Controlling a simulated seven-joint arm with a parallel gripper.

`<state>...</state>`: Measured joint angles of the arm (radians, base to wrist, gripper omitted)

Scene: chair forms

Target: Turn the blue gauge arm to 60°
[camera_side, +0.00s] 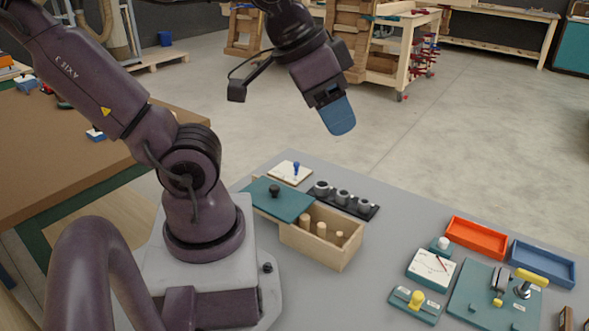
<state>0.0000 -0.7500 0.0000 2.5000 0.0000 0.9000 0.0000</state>
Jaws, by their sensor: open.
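A small blue upright piece (296,168) stands on a white plate (285,174) at the back left of the grey table; it may be the blue gauge arm. Its angle and any scale marks are too small to read. My gripper (339,116) is in the air, above and to the right of that plate in the picture, well apart from everything on the table. Its blue fingers point down and overlap in this view, so the gap between them is hidden. It is open and nothing shows in it.
A wooden box (322,240) with pegs and a teal lid (280,199) stands in front of the plate. A dark rack (344,200) with grey cylinders is beside it. A red-needle dial (431,268), red tray (476,238) and blue tray (542,263) are at right.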

